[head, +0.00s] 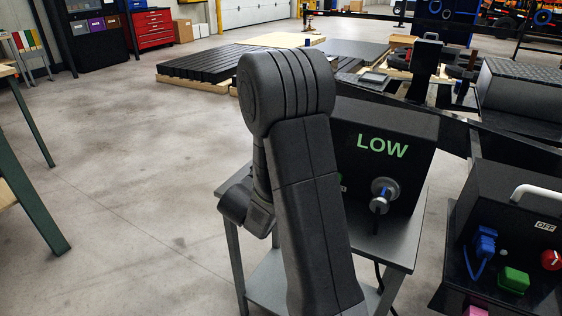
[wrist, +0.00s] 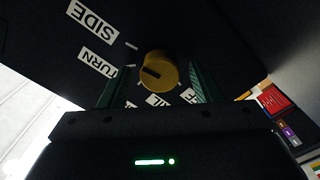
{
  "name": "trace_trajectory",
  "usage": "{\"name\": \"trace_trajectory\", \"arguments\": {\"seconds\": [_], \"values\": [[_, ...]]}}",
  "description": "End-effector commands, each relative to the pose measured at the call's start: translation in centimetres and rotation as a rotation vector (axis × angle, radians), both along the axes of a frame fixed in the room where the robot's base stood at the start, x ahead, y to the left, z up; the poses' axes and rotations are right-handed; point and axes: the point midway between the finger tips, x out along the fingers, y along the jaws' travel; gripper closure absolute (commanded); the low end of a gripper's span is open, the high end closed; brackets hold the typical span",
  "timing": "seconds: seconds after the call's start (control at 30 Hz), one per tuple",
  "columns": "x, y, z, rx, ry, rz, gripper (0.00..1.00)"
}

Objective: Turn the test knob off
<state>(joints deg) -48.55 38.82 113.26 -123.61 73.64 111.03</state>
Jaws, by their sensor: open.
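The yellow test knob (wrist: 160,73) shows in the wrist view on a dark panel, with a dark pointer bar on its face. White labels stand around it, upside down: SIDE (wrist: 92,20), TURN (wrist: 98,63) and a partly hidden one below. Another, at lower right, is mostly hidden by a finger. My gripper (wrist: 158,80) is open, its green-lined fingers on either side of the knob with gaps between. In the head view my arm covers the gripper and the knob. The black test box (head: 385,180) there shows green LOW.
The box stands on a grey metal stand (head: 405,240) and has a round silver connector (head: 384,192) in front. At right, another black box (head: 520,195) carries an OFF label, a red knob (head: 551,260) and coloured plugs.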

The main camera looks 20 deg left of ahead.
Motion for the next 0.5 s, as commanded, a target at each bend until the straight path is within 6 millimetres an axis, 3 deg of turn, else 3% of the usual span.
{"name": "trace_trajectory", "arguments": {"seconds": [0.17, 0.37, 0.5], "values": [[-0.02, 0.01, -0.01, 0.0, 0.0, 0.0, 0.44], [-0.03, 0.02, 0.0, 0.0, 0.0, 0.0, 0.83], [-0.04, 0.02, -0.02, -0.001, 0.0, 0.0, 0.87]]}}
